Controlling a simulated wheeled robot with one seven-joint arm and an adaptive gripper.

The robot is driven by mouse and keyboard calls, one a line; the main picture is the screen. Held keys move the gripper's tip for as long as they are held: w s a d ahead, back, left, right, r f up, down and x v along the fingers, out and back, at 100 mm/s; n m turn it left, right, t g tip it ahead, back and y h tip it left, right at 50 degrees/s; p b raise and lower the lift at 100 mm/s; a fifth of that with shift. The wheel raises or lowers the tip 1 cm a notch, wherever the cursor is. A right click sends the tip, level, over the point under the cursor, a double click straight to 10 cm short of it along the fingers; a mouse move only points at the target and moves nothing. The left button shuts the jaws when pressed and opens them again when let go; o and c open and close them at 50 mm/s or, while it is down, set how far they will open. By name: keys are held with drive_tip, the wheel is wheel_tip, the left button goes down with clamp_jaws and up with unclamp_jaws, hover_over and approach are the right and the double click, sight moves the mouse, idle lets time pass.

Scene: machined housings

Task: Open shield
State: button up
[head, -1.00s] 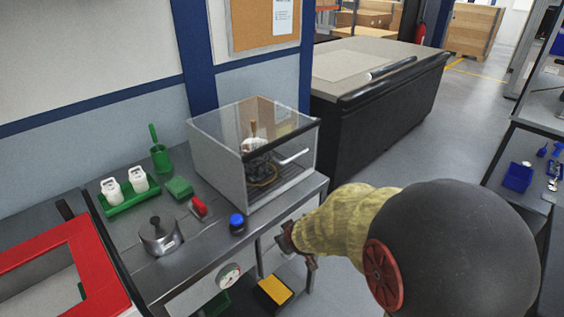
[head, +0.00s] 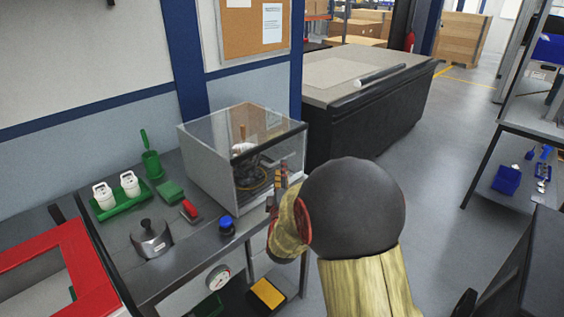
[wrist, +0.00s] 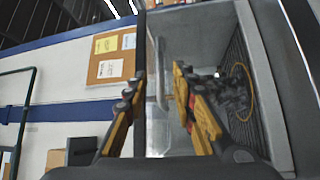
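The shield (head: 250,143) is the clear cover of a grey box on the bench, and it appears closed. Inside are a dark part and a wooden-handled tool, seen through it. In the wrist view the pale handle bar (wrist: 161,75) lies between the two fingers of my gripper (wrist: 158,75). The fingers are apart, one on each side of the bar. I cannot tell whether either touches it.
On the bench left of the box stand a blue-topped item (head: 227,225), a red item (head: 189,210), a metal pot (head: 151,240) and a green tray (head: 122,204) with white containers. A red frame (head: 84,270) lies at left. Open floor (head: 440,190) is at right.

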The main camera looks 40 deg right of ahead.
drive_tip(key=b+x, duration=0.1)
drive_tip(key=x, duration=0.5)
drive_tip(key=shift+c, duration=1.2)
drive_tip(key=c, duration=0.4)
clamp_jaws()
